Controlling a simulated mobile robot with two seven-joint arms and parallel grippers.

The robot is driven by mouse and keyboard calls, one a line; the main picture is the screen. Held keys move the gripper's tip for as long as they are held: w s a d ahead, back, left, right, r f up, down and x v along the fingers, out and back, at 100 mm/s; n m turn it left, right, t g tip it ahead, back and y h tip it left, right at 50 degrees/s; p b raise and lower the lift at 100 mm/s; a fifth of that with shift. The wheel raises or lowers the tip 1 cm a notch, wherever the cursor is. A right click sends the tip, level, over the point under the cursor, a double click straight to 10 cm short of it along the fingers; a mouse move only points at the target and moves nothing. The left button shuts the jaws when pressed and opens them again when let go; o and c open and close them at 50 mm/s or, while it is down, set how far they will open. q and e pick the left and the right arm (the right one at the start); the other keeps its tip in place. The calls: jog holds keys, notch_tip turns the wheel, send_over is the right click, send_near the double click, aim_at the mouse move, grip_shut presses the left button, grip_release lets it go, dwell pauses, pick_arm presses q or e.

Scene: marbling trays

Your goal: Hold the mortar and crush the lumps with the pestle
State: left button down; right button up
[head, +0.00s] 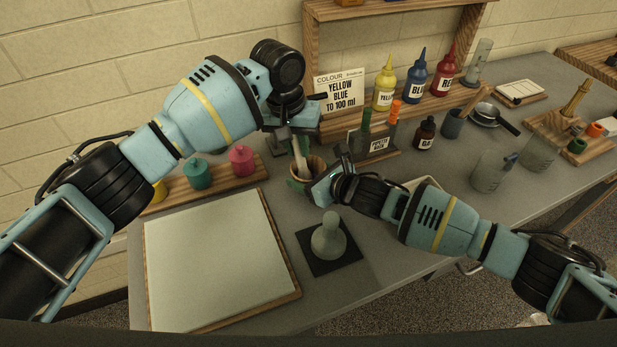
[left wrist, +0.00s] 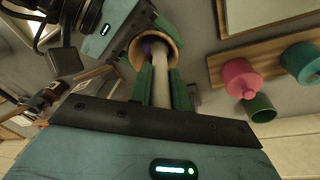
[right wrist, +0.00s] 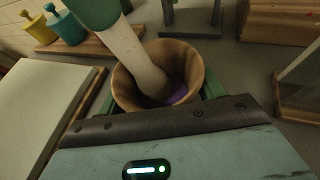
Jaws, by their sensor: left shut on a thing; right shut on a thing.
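The mortar (head: 317,164) is a wooden bowl standing on the grey table, near the middle of the head view. My right gripper (head: 308,185) is shut on it from the front right. The pale pestle (head: 299,158) is held from above by my left gripper (head: 294,138), shut on it. In the right wrist view the pestle (right wrist: 132,56) leans, with its lower end inside the mortar (right wrist: 196,65). Purple material (right wrist: 180,94) shows at the bottom beside the pestle's end. Whether lumps remain whole is too small to tell.
A white board (head: 215,260) and a dark mat with a grey-green knobbed object (head: 328,240) lie in front. Teal (head: 197,173) and pink (head: 241,160) pots stand left on a wooden rack.

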pick_arm(q)
jog(key=shift+s+f, duration=0.1)
jog(key=shift+s, duration=0.2)
jog(key=shift+d, duration=0.15)
jog(key=shift+d, duration=0.35)
jog(key=shift+w+d, duration=0.1)
jog(key=shift+w, duration=0.05)
jog(key=shift+w, duration=0.2)
jog(key=shift+w, duration=0.1)
